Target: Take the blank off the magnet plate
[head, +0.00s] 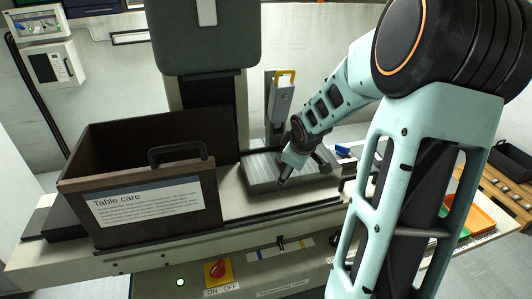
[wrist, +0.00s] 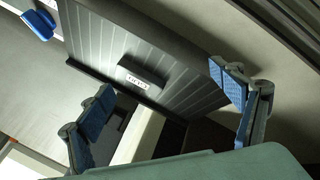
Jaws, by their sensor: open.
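The magnet plate (head: 262,172) is a grey, finely striped slab on the machine table, just right of the brown box. In the wrist view the magnet plate (wrist: 110,45) runs diagonally across the picture. The blank (wrist: 140,80) is a small dark block with a white printed label, lying on the striped face. In the head view I cannot make out the blank; my gripper covers part of the plate. My gripper (head: 304,172) is over the right part of the plate. In the wrist view its blue-padded fingers (wrist: 166,84) are spread apart on either side of the blank, with nothing between them.
A brown open box labelled "Table care" (head: 200,222) stands left of the plate. A grey upright with a yellow handle (head: 287,76) rises behind it. A blue object (head: 343,151) lies to the right. A red switch (head: 216,270) is on the front panel.

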